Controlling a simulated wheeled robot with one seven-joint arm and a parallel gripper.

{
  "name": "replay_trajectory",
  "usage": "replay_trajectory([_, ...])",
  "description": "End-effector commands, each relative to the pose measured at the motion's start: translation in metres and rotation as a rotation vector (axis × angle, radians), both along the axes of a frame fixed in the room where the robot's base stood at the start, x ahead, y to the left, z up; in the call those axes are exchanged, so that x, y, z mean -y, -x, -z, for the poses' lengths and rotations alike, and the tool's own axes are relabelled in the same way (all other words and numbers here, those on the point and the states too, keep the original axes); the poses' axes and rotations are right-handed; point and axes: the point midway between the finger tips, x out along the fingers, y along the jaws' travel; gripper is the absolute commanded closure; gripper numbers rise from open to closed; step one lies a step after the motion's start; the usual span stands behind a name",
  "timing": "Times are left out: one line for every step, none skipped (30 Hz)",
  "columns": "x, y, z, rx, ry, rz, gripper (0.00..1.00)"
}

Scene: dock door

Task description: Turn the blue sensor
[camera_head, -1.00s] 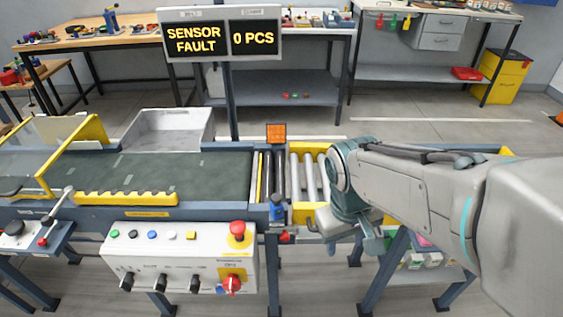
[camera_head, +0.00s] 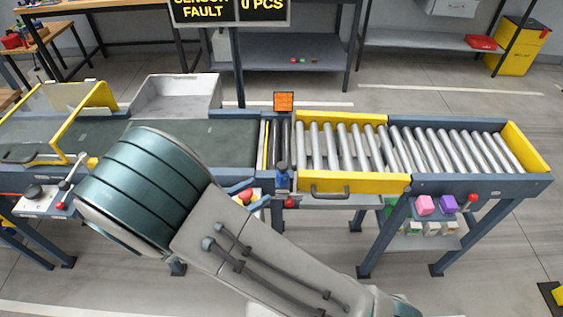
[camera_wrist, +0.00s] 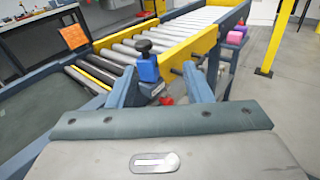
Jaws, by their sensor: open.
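The blue sensor (camera_head: 282,179) stands on the near rail of the conveyor, at the gap between the dark belt and the rollers. It has a black knob on top and also shows in the wrist view (camera_wrist: 147,68). An orange square plate (camera_head: 284,101) stands on the far rail across from it; in the wrist view it is at the left (camera_wrist: 73,37). My gripper (camera_wrist: 162,82) is open, with its fingers pointing toward the sensor, one on each side of it in the picture. I cannot tell whether they touch it. The head view shows the fingertips (camera_head: 252,191) just left of the sensor.
A yellow gate with a dark handle (camera_head: 345,190) is right of the sensor, along the rollers (camera_head: 455,148). A red button (camera_head: 290,202) sits below the sensor. A grey bin (camera_head: 176,97) stands behind the belt. My arm hides most of the control box. A sign (camera_head: 229,10) is above.

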Motion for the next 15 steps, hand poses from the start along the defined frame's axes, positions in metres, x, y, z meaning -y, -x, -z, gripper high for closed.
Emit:
replay_trajectory([-0.010,0.001,0.001,0.006,0.037,-0.041,0.54])
replay_trajectory([-0.015,0.002,0.002,0.009,0.052,-0.059,0.54])
replay_trajectory([-0.019,0.002,0.003,0.013,0.069,-0.078,0.54])
replay_trajectory([-0.022,0.002,0.003,0.015,0.079,-0.089,0.54])
replay_trajectory([-0.023,0.002,0.004,0.017,0.086,-0.097,0.54])
replay_trajectory([-0.023,0.001,0.004,0.018,0.092,-0.103,0.54])
replay_trajectory([-0.023,0.000,0.004,0.019,0.094,-0.106,0.54])
replay_trajectory([-0.021,-0.002,0.004,0.019,0.095,-0.107,0.54])
replay_trajectory([-0.018,-0.005,0.003,0.019,0.096,-0.107,0.54])
replay_trajectory([-0.015,-0.008,0.003,0.019,0.096,-0.105,0.54])
replay_trajectory([-0.011,-0.011,0.003,0.019,0.096,-0.103,0.54])
replay_trajectory([-0.005,-0.016,0.003,0.017,0.096,-0.103,0.54])
replay_trajectory([-0.001,-0.020,0.003,0.018,0.097,-0.102,0.54])
replay_trajectory([0.004,-0.025,0.003,0.018,0.095,-0.102,0.54])
replay_trajectory([0.010,-0.031,0.003,0.019,0.096,-0.102,0.54])
